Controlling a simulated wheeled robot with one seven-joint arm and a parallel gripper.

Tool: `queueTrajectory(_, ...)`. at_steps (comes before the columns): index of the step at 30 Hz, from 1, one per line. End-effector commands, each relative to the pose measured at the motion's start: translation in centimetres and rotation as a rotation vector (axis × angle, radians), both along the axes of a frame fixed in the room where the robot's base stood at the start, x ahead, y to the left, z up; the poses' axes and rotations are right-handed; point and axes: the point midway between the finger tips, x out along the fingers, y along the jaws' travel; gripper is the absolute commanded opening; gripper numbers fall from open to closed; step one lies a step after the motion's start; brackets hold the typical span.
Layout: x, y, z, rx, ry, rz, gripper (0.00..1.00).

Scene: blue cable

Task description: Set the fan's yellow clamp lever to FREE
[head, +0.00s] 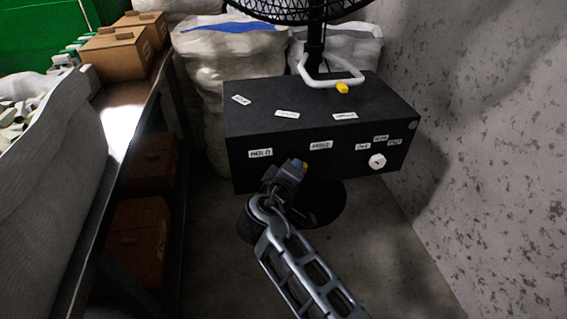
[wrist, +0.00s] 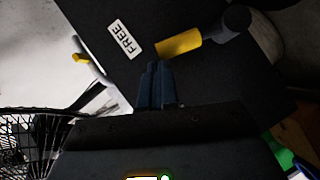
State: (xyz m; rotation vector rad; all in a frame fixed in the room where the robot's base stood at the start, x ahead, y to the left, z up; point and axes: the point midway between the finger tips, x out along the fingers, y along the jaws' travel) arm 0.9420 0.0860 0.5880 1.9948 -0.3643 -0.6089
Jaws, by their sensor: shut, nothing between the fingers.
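A black box (head: 350,115) under the fan (head: 315,45) carries a HOLD label (head: 261,153) at left and a FREE label (head: 321,145) to its right. The yellow clamp lever (wrist: 178,43) extends from a dark round pivot (wrist: 237,17) in the wrist view. Its yellow end points toward the FREE label (wrist: 124,39), with a gap between them. In the head view only a bit of yellow (head: 304,165) shows beside my gripper (head: 297,164). My gripper (wrist: 154,66) is shut and empty, its tips close to the lever's end; I cannot tell whether they touch.
A white loop handle (head: 328,78) with a yellow grip (head: 342,88) stands on the box top. A white knob (head: 377,161) is on the front at right. A speckled wall (head: 480,130) is close on the right; a bench (head: 120,125) with cartons lines the left.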

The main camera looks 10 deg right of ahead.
Motion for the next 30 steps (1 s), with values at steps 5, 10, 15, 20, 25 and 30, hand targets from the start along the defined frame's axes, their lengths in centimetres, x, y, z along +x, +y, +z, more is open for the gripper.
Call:
queueTrajectory(5,0.0,-1.6,0.3,0.142,-0.001,-0.003,0.0)
queueTrajectory(10,0.0,-2.6,0.0,0.245,-0.001,0.0,0.0)
queueTrajectory(15,0.0,-3.3,-0.3,0.239,0.0,-0.001,0.0)
queueTrajectory(20,0.0,-3.6,-0.4,0.237,-0.001,0.0,0.0)
queueTrajectory(25,0.0,-3.8,-0.5,0.236,0.001,-0.002,0.0)
queueTrajectory(30,0.0,-3.9,-0.6,0.236,0.001,-0.004,0.0)
